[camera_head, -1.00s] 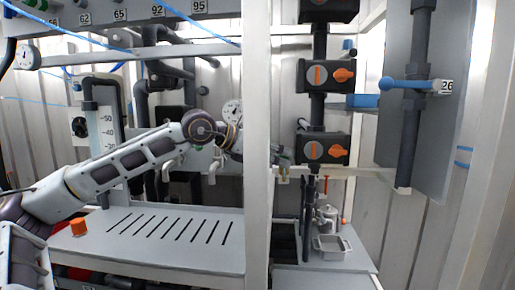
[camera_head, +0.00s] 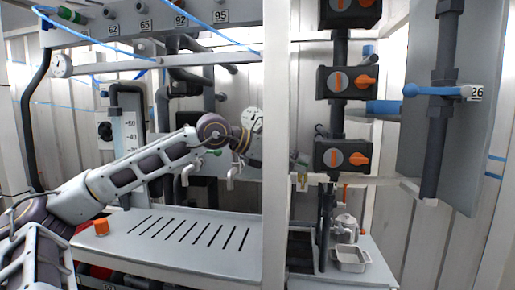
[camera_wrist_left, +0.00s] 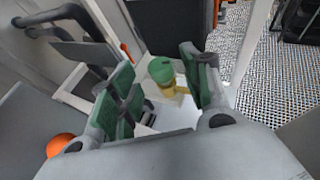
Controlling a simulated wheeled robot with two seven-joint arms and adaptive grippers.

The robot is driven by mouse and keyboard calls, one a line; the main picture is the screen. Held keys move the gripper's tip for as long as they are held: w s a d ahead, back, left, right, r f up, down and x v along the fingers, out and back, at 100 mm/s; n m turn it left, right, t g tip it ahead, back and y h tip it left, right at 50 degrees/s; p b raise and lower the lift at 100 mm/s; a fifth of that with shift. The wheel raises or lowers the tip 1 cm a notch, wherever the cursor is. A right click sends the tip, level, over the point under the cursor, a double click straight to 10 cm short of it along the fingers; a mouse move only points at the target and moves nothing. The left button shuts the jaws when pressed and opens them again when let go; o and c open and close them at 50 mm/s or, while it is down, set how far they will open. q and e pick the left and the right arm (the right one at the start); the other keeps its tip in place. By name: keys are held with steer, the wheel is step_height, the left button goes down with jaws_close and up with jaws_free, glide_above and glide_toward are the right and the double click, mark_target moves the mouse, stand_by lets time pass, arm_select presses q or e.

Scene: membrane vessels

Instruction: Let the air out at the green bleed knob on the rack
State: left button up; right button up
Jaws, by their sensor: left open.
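The green bleed knob (camera_wrist_left: 161,70) sits on a small yellow-brass fitting (camera_wrist_left: 172,88) in the left wrist view. My left gripper (camera_wrist_left: 155,66) is open, with one green-padded finger on each side of the knob. The knob is between the fingers, and I see a gap to both pads. In the head view my left arm reaches from the left and passes behind the white post. The left gripper (camera_head: 299,160) shows only in small part there, above a brass fitting (camera_head: 301,183), and its jaws are mostly hidden. My right gripper is not in view.
The white post (camera_head: 276,140) stands in front of my left wrist. Black valves with orange handles (camera_head: 341,157) are just right of the gripper. A blue-handled valve (camera_head: 440,91) is further right. A slotted grey shelf (camera_head: 190,250) lies below the arm. An orange ball (camera_wrist_left: 60,145) shows in the wrist view.

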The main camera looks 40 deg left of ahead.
arm_select(q)
steer(key=shift+s+a+r, duration=0.2)
steer(key=shift+s+r, duration=0.05)
steer(key=shift+s, duration=0.25)
steer(key=v, duration=0.9)
steer(key=shift+s+a, duration=0.2)
stand_by(0.7)
stand_by(5.7)
